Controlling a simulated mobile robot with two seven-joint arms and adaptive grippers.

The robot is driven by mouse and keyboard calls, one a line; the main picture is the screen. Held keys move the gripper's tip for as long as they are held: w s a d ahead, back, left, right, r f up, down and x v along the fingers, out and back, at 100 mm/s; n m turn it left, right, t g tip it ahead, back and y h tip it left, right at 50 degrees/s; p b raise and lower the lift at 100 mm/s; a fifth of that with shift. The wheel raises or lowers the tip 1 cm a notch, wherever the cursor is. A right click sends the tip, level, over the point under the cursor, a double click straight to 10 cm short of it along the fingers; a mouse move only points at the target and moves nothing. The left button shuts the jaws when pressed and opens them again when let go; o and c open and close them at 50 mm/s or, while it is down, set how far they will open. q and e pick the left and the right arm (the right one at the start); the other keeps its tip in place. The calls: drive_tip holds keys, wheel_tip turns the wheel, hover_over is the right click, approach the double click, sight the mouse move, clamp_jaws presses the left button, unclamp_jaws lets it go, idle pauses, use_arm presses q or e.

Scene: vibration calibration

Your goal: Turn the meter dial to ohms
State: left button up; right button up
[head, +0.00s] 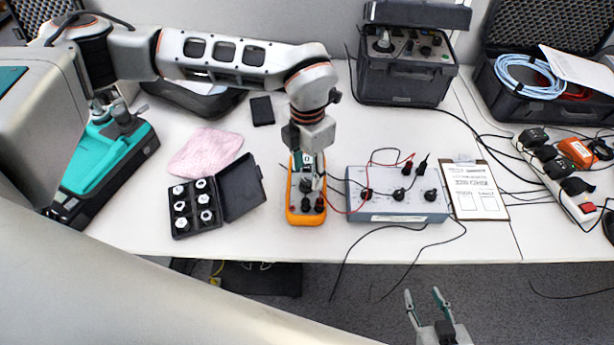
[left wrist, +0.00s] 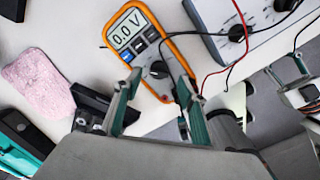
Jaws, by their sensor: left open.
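The orange meter (head: 293,207) lies on the white table below my left gripper (head: 307,174), which partly covers it. In the left wrist view the meter (left wrist: 185,62) shows a screen reading 0.0 V, with buttons and a round black dial (left wrist: 160,69) below it. My left gripper (left wrist: 158,80) is open and empty, with its fingertips to either side of the dial. I cannot tell whether they touch it. My right gripper (head: 422,292) is open and empty, over the floor in front of the table.
A grey-blue box (head: 385,214) with red and black leads stands right of the meter. A black case of white pieces (head: 172,218) and a pink cloth (head: 206,151) lie to the left. A clipboard (head: 476,190) lies further right. Loose black cables hang over the front edge.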

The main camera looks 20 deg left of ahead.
sight(307, 182)
use_arm(q)
drive_tip(key=shift+f, duration=1.9)
drive_tip(key=c, duration=1.1)
